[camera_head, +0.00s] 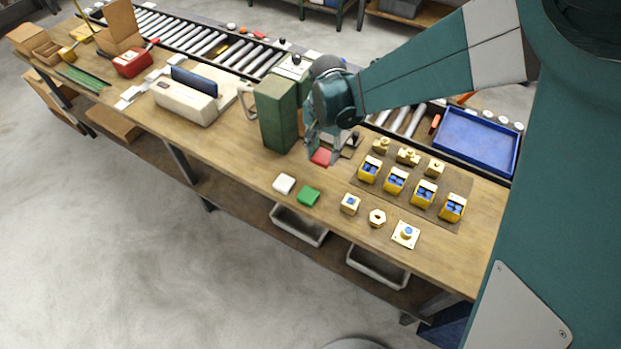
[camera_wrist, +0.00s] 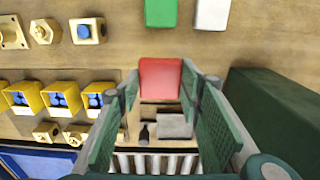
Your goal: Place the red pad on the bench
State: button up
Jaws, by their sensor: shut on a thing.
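The red pad (camera_head: 321,157) is held at the fingertips of my gripper (camera_head: 322,150), over the wooden bench (camera_head: 235,160). In the wrist view the red pad (camera_wrist: 160,78) sits between the two green-lined fingers of my gripper (camera_wrist: 160,88). My gripper is shut on it. I cannot tell exactly how high the pad is above the bench. A green pad (camera_head: 308,196) and a white pad (camera_head: 284,183) lie flat on the bench near its front edge, in front of my gripper.
A tall dark green block (camera_head: 276,113) stands just left of my gripper. Several yellow bins (camera_head: 396,180) with blue contents and brass parts (camera_head: 377,217) are to the right. A blue tray (camera_head: 476,140) lies farther right. Bare bench lies between the pads and the white machine (camera_head: 185,102).

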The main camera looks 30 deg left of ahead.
send_over(322, 178)
jog(key=shift+w+f+b, duration=0.1)
jog(key=shift+f+b, duration=0.25)
jog(key=shift+f, duration=2.65)
jog(key=shift+f, duration=1.9)
jog(key=shift+f+b, duration=0.15)
jog(key=shift+b, duration=0.25)
jog(key=o, duration=0.9)
jog(key=shift+r, duration=0.2)
jog(key=shift+r+p, duration=0.85)
jog(key=shift+r, duration=5.15)
